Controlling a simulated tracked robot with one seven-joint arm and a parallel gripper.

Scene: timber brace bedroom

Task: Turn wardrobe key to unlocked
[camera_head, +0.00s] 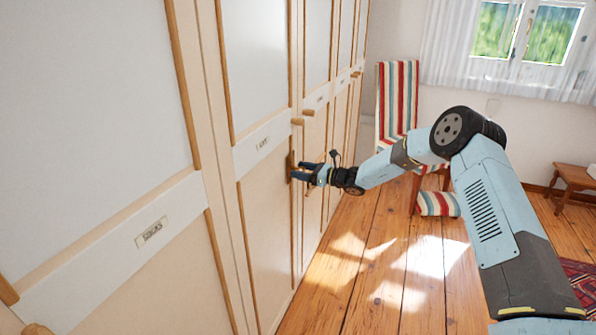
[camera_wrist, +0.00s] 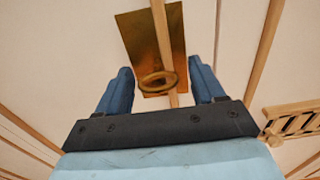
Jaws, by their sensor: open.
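The wardrobe (camera_head: 262,205) is a row of cream doors with wooden trim along the left. A brass lock plate (camera_wrist: 137,35) is on a door in front of my gripper. The key (camera_wrist: 158,82) shows as a brass ring-shaped bow standing out from the plate, between my fingers. My gripper (camera_wrist: 163,85) is open, with one blue finger on each side of the key and gaps on both sides. In the head view my gripper (camera_head: 300,173) is at the door's edge and mostly hides the plate; the key cannot be made out there.
Wooden door knobs (camera_head: 309,113) stick out above my gripper. A label reading SOCKS (camera_head: 151,232) is on a nearer door. A striped chair (camera_head: 397,100) stands behind my arm, and a low wooden table (camera_head: 574,180) is at far right. The sunlit wooden floor (camera_head: 345,270) beside the wardrobe is clear.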

